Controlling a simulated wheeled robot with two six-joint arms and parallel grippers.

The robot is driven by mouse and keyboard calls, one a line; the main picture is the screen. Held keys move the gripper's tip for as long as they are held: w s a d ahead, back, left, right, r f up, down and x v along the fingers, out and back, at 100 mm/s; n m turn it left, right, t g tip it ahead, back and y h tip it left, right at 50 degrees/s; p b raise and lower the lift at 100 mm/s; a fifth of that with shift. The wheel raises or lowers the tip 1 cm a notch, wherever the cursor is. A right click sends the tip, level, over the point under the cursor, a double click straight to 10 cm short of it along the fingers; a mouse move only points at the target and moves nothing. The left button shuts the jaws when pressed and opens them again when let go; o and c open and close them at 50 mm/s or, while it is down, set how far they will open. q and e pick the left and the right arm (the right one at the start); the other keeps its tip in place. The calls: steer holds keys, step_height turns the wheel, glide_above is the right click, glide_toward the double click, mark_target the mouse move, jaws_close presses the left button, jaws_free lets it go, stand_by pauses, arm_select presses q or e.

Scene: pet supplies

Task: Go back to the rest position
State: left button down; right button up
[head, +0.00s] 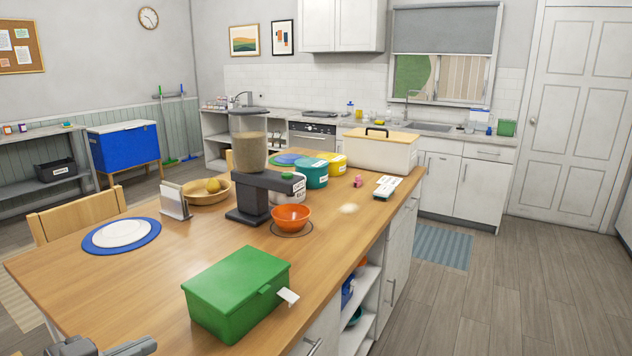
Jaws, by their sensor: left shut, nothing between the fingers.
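My left gripper (132,347) shows only in part at the bottom left edge of the head view. It is shut and empty, at the near end of the wooden table (60,270), apart from the things on it. My right gripper is not in view. On the table, a green lidded box (238,290) stands closest, to the right of my left gripper. A dispenser (249,145) with a clear hopper of brown kibble stands behind it, and an orange bowl (291,217) sits on a round mat under its spout.
A white plate (124,233) on a blue mat lies at the left. A wooden bowl (204,192), a card holder (174,201), several tins and a cream box (378,152) stand farther back. A chair (77,214) borders the left side. The floor (500,275) at the right is clear.

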arm_select(q)
steer(key=s+a+f+n+g+y, duration=0.2)
steer(key=s+f+y, duration=0.1)
steer(key=f, duration=0.6)
steer(key=s+a+f+n+g+y, duration=0.15)
steer(key=s+f+y, duration=0.25)
steer(key=f, duration=0.5)
steer(key=s+f+n+g+y, duration=0.4)
steer(key=s+f, duration=0.5)
steer(key=s, duration=0.5)
step_height(320, 180, down, 25)
steer(key=a+g+h, duration=0.1)
steer(key=a+g, duration=0.1)
steer(key=g, duration=0.1)
steer(key=s+d+f+g, duration=0.1)
steer(key=s+d+f, duration=0.1)
steer(key=s+f, duration=1.3)
steer(key=shift+f+h, duration=0.4)
steer(key=shift+s, duration=0.15)
